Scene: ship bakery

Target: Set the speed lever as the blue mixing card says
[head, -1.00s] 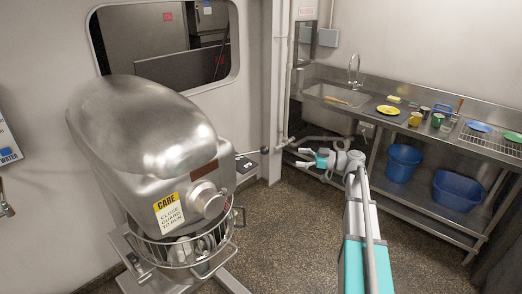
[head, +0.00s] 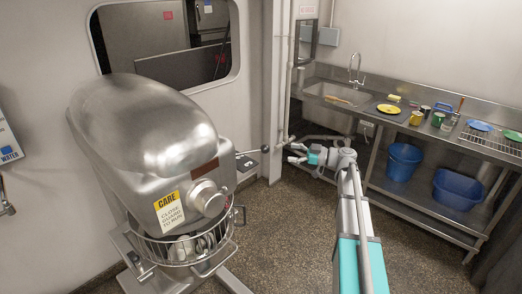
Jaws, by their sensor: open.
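The large grey mixer (head: 150,150) stands at the left. The speed lever (head: 252,151) sticks out to the right from the mixer's side and ends in a small dark knob, above a small flat plate (head: 247,163). My gripper (head: 290,153) is open and empty, its fingers pointing left toward the knob. A gap shows between them in the picture; depth is hard to judge. No blue mixing card can be made out. A white sign with a blue mark (head: 8,150) is cut off at the left edge, and its text is unclear.
Pipes (head: 280,90) run up the wall behind my gripper. A steel sink bench (head: 430,140) with dishes stands right, with blue buckets (head: 403,162) below. Speckled floor lies between.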

